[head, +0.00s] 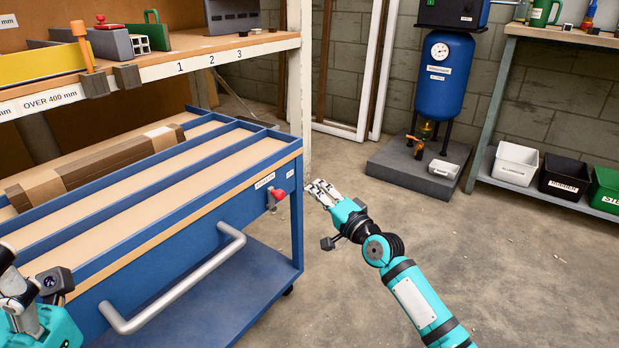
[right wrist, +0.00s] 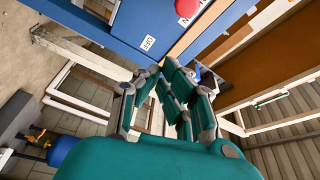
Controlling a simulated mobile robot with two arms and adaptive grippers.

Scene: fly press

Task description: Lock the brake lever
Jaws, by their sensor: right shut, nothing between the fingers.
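The brake lever (head: 271,198) with its red knob (head: 280,194) is on the end face of the blue cart (head: 205,229), near the top right corner, beside small white labels. The red knob also shows at the top edge of the right wrist view (right wrist: 187,8). My right gripper (head: 321,188) is shut and empty, just right of the knob and apart from it.
A silver handle (head: 185,285) sticks out from the cart's front. Concrete floor is free to the right.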

